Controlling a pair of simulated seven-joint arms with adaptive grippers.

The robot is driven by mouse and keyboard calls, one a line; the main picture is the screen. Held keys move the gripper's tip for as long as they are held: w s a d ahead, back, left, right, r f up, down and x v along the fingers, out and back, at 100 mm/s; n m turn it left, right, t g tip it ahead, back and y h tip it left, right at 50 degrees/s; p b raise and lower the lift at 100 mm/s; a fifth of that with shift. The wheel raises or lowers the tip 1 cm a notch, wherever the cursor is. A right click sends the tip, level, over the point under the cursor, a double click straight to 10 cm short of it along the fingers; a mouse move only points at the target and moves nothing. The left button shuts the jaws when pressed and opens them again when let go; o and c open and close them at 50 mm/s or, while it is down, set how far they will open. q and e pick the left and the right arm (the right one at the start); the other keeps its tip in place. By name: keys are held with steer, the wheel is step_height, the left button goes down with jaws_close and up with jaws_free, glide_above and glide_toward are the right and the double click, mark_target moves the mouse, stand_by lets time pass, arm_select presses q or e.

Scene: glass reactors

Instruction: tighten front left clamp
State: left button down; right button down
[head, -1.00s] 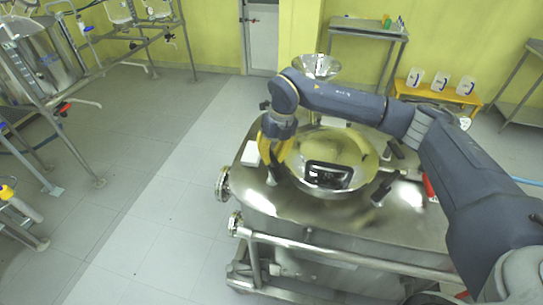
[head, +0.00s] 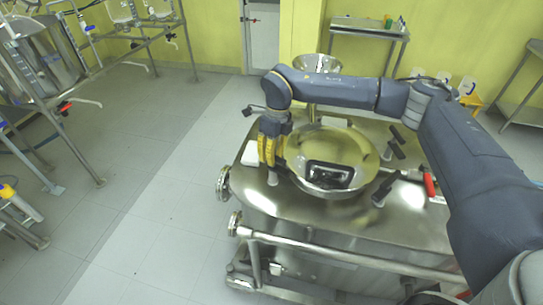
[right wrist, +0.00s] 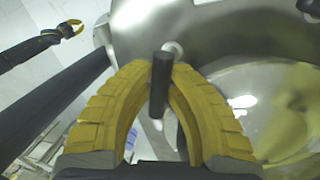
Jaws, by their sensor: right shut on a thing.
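The front left clamp has a black handle (right wrist: 160,85), seen upright between my right gripper's fingers in the right wrist view. In the head view a small silver part of this clamp (head: 272,178) shows below the fingers, at the left edge of the round lid (head: 335,180); the handle is hidden there. My right gripper (head: 271,160) has yellow fingers shut on the handle, and the fingertips (right wrist: 162,64) curve in around it. My left gripper (right wrist: 69,28) shows small and apart in the right wrist view, its yellow fingers looking spread and empty.
Other black-handled clamps (head: 381,190) (head: 394,147) stand at the lid's right side. A white block (head: 250,153) lies left of the right gripper. A steel funnel (head: 317,63) stands behind the lid. A steel rail (head: 340,255) runs along the reactor's front.

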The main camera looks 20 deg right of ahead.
steer(key=n, duration=0.5)
steer(key=shift+s+a+n+g+h, duration=0.1)
steer(key=shift+n+g+h, duration=0.2)
steer(key=shift+h, duration=0.1)
steer(key=n+h, duration=0.1)
steer(key=n, duration=0.4)
steer(key=shift+s, duration=0.2)
steer(key=shift+n, duration=0.4)
steer(key=c, duration=1.3)
jaws_free()
steer(key=r, duration=0.4)
steer(key=w+r, duration=0.1)
steer(key=r, duration=0.3)
steer(key=w+r, duration=0.1)
steer(key=r, duration=0.2)
steer(key=shift+w+a+r, duration=0.15)
steer(key=shift+r, duration=0.25)
